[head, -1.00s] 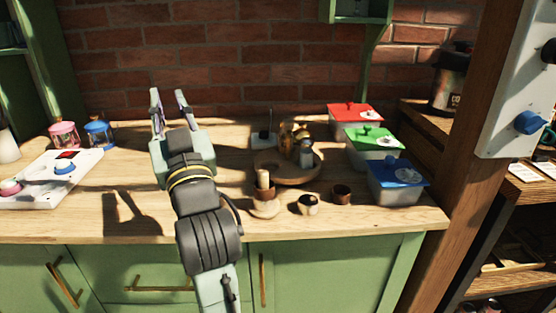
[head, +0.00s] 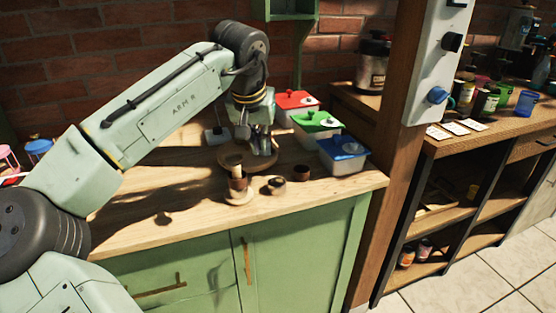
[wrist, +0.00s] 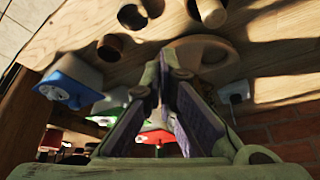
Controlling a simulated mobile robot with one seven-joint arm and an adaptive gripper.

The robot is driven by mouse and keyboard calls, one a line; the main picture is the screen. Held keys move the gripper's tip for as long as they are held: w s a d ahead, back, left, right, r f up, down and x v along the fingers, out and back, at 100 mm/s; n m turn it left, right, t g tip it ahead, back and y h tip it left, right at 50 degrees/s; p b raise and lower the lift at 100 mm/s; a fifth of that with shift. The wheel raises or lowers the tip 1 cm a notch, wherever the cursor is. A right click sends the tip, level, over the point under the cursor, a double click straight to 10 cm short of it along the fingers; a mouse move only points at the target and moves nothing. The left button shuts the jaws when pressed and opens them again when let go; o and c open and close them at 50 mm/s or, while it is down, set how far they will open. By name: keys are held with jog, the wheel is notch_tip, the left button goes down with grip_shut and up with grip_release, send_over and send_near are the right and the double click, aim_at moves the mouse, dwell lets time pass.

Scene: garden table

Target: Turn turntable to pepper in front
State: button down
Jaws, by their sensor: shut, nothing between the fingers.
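The turntable (head: 233,158) is a round wooden disc on the counter, left of the lidded boxes. My gripper (head: 262,150) points down over its right part and hides much of it and whatever stands there. I cannot pick out the pepper or tell which way it faces. In the wrist view, the round wooden disc (wrist: 218,50) shows partly behind my fingers. The fingers (wrist: 166,68) come together at their tips with nothing held. Whether they touch the turntable or a jar on it is unclear.
Boxes with red (head: 296,99), green (head: 317,121) and blue (head: 343,147) lids stand close to the right.

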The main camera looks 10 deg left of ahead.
aim_at(268, 166)
jog(key=x, duration=0.3)
jog(key=p+x, duration=0.1)
jog(key=x, duration=0.2)
jog(key=s+p+x, duration=0.1)
jog(key=x, duration=0.3)
jog(key=shift+a+f, duration=0.2)
jog(key=w, duration=0.1)
jog(key=w+p, duration=0.1)
jog(key=shift+w+a+r, duration=0.1)
jog(key=shift+w+r, duration=0.05)
jog(key=shift+w, duration=0.2)
jog(key=shift+w+p, duration=0.3)
jog(key=shift+w, duration=0.35)
jog(key=shift+n, duration=0.3)
jog(key=shift+w+f, duration=0.2)
jog(key=shift+f, duration=0.05)
jog(key=shift+r+b, duration=0.1)
jog(key=shift+b, duration=0.2)
